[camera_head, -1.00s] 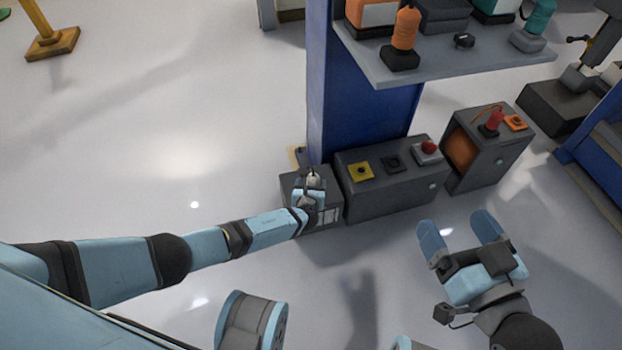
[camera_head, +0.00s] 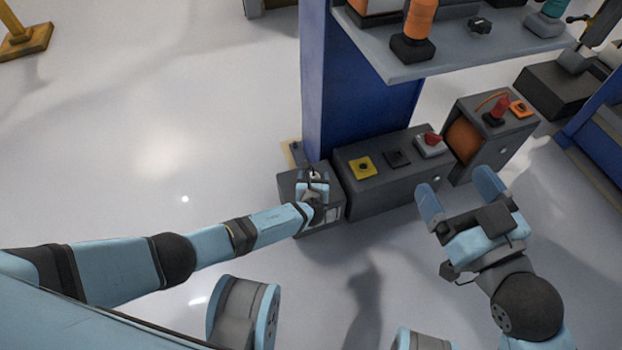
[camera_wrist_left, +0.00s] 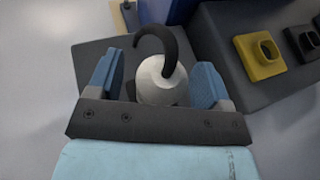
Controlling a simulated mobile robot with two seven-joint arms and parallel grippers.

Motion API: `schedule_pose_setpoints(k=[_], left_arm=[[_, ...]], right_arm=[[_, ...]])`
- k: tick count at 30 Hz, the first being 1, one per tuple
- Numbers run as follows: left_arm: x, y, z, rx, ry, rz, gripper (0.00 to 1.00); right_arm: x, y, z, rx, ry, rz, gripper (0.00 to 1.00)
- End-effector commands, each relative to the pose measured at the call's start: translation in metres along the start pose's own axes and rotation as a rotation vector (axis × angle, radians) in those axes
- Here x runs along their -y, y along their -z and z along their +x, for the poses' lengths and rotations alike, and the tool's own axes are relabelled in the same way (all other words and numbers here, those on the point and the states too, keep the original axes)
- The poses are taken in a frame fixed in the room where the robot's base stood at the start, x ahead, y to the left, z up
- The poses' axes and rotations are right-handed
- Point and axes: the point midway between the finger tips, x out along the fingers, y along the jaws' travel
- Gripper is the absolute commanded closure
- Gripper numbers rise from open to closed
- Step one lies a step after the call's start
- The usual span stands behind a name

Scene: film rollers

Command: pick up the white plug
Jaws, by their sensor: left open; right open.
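The white plug (camera_wrist_left: 160,82) is a rounded white body with a curved black cable at its top. In the left wrist view it sits between the two blue fingers of my left gripper (camera_wrist_left: 160,85), over a dark grey box (camera_wrist_left: 90,52). The fingers are open, with a gap visible on each side of the plug. In the head view my left gripper (camera_head: 314,182) is over the small grey box, and the plug is mostly hidden by it. My right gripper (camera_head: 458,193) is open and empty, above the floor at the right.
A longer grey box (camera_head: 395,185) with a yellow socket (camera_head: 360,168) and a red button (camera_head: 432,139) stands right of the small box. A blue post (camera_head: 345,90) rises behind, and a grey shelf (camera_head: 460,55) overhangs.

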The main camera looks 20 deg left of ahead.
Motion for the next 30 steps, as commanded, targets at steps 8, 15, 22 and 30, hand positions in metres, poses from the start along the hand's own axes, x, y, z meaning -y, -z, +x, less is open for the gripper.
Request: schedule_pose_setpoints(k=[8,15,22,30], left_arm=[[0.0,0.0,0.0,0.0,0.0,0.0,0.64],[0.0,-0.001,0.0,0.0,0.0,0.0,0.85],[0.0,-0.007,-0.003,0.001,0.001,0.0,0.85],[0.0,-0.049,-0.02,0.002,0.0,-0.003,0.85]], right_arm=[[0.001,-0.003,-0.002,0.01,0.0,0.004,0.11],[0.001,-0.003,-0.003,0.011,-0.001,0.004,0.11],[0.001,0.001,-0.002,0.015,0.001,0.012,0.11],[0.016,0.002,-0.01,0.111,0.002,0.187,0.11]])
